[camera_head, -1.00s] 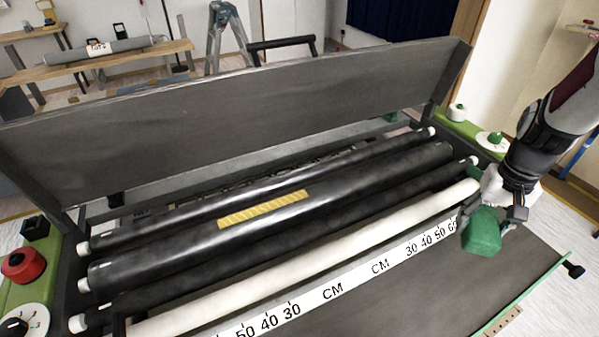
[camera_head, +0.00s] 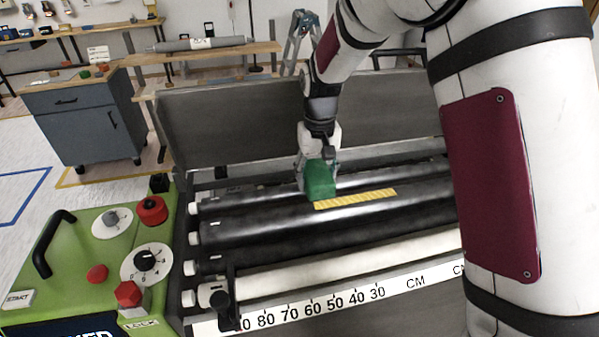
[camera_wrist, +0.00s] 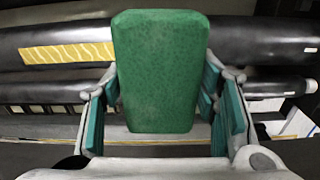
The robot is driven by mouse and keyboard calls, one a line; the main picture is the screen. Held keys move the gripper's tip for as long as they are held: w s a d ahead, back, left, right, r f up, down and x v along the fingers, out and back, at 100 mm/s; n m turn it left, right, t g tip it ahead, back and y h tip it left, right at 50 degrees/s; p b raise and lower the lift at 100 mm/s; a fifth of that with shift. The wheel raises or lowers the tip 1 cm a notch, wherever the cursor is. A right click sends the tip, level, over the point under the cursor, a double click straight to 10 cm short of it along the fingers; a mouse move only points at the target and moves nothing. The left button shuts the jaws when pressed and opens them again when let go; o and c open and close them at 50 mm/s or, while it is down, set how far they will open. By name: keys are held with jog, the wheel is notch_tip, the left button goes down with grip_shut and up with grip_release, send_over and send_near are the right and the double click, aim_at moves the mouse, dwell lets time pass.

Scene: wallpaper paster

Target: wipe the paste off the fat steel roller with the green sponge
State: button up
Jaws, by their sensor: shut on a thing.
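My gripper (camera_head: 317,168) is shut on the green sponge (camera_head: 321,182), which points down over the rollers. The fat steel roller (camera_head: 262,225) is dark and shiny and carries a yellow striped strip of paste (camera_head: 358,198) along its top. The sponge is at the left end of the strip in the head view. In the wrist view the sponge (camera_wrist: 158,75) fills the middle between the finger pads, and the paste (camera_wrist: 65,53) shows to its left on the roller (camera_wrist: 250,42). I cannot tell whether the sponge touches the roller.
Thinner dark rollers lie on both sides, with a white roller (camera_head: 350,262) and a centimetre scale (camera_head: 330,303) in front. A grey panel (camera_head: 225,125) stands behind. The green control box (camera_head: 80,262) with knobs and red buttons is at the left. My arm hides the right side.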

jog(key=a, duration=0.3)
jog(key=shift+w+a+r, duration=0.2)
jog(key=shift+r, duration=0.05)
jog(key=shift+f, duration=0.1)
jog(key=shift+d+f, duration=0.1)
jog(key=shift+f, duration=0.2)
jog(key=shift+d+f+b, duration=0.1)
jog(key=shift+f+b, duration=0.95)
jog(key=shift+f, duration=1.8)
